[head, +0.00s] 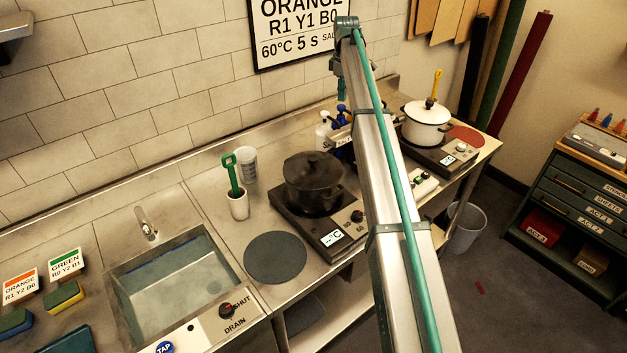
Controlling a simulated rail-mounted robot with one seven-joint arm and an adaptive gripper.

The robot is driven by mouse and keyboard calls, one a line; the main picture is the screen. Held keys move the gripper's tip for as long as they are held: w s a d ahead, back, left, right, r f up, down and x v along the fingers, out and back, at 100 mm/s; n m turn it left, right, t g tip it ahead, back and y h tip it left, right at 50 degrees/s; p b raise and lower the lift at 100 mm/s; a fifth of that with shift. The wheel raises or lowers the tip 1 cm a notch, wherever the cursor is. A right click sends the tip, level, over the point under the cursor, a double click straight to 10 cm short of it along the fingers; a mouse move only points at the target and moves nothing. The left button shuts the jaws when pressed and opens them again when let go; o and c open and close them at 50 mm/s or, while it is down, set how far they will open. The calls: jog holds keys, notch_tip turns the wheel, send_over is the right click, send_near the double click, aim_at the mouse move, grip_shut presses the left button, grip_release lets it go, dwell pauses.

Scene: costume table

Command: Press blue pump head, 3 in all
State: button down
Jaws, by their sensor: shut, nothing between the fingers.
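In the head view, a blue pump head (341,108) shows at the back of the counter, left of my arm. The bottle below it (343,147) looks dark blue and is partly hidden by a tray and my arm. My gripper (341,94) hangs from the far end of my arm, pointing down, shut and empty. Its tips appear right above the blue pump head. They are too small to tell whether they touch it.
A hot plate (328,236) with a dark pot (313,183) stands left of my arm. Another hot plate (446,158) with a white pot (427,124) stands to the right. A white cup (238,206) holds a green-handled tool. My arm hides part of the counter.

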aim_at(342, 106)
jog(key=shift+f, duration=0.2)
dwell(0.5)
jog(key=shift+f+b, duration=0.35)
jog(key=shift+f, duration=1.3)
jog(key=shift+r, duration=0.2)
jog(key=shift+r+p, duration=0.85)
jog(key=shift+r, duration=0.75)
jog(key=shift+f, duration=0.3)
